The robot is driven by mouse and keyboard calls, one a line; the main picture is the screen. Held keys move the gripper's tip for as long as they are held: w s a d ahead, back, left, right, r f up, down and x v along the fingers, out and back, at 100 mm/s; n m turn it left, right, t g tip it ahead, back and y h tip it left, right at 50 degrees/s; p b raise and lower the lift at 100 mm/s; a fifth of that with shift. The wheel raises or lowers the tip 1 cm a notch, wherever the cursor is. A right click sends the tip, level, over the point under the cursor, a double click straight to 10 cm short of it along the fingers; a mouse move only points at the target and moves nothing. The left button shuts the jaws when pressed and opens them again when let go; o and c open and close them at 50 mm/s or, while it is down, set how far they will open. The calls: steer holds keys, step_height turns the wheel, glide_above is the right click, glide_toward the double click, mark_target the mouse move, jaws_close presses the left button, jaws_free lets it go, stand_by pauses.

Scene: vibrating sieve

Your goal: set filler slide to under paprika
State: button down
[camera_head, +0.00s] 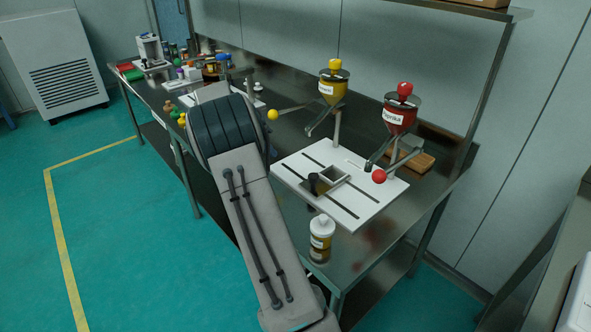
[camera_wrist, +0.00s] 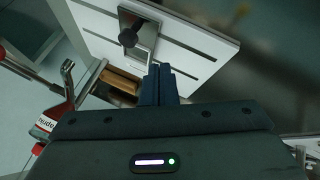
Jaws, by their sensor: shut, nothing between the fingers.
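The filler slide, with a black knob (camera_head: 314,184) and a square frame (camera_head: 333,175), sits near the middle of a slotted white board (camera_head: 290,167). The red hopper labelled paprika (camera_head: 398,117) stands at the board's right, its spout near the back right part. The slide's frame lies left of that spout, apart from it. In the wrist view the slide's knob (camera_wrist: 128,37) is near the top and the paprika hopper (camera_wrist: 44,124) is at the left. My gripper (camera_wrist: 160,72) is shut and empty, with the board beyond its fingertips. It is hidden behind my arm in the head view.
A yellow hopper (camera_head: 332,86) stands left of the paprika one. Lever arms end in a yellow ball (camera_head: 272,115) and a red ball (camera_head: 379,176). A white and yellow bottle (camera_head: 321,232) stands at the front table edge. A wooden block (camera_head: 420,161) lies behind the board.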

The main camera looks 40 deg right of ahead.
steer(key=x, duration=1)
steer(key=shift+p, duration=0.35)
steer(key=shift+s+d, duration=0.3)
steer(key=shift+s, duration=0.25)
steer(key=shift+s+d, duration=0.25)
steer(key=shift+s, duration=0.3)
steer(key=shift+s+d, duration=0.4)
steer(key=shift+s, duration=0.2)
steer(key=shift+s, duration=0.1)
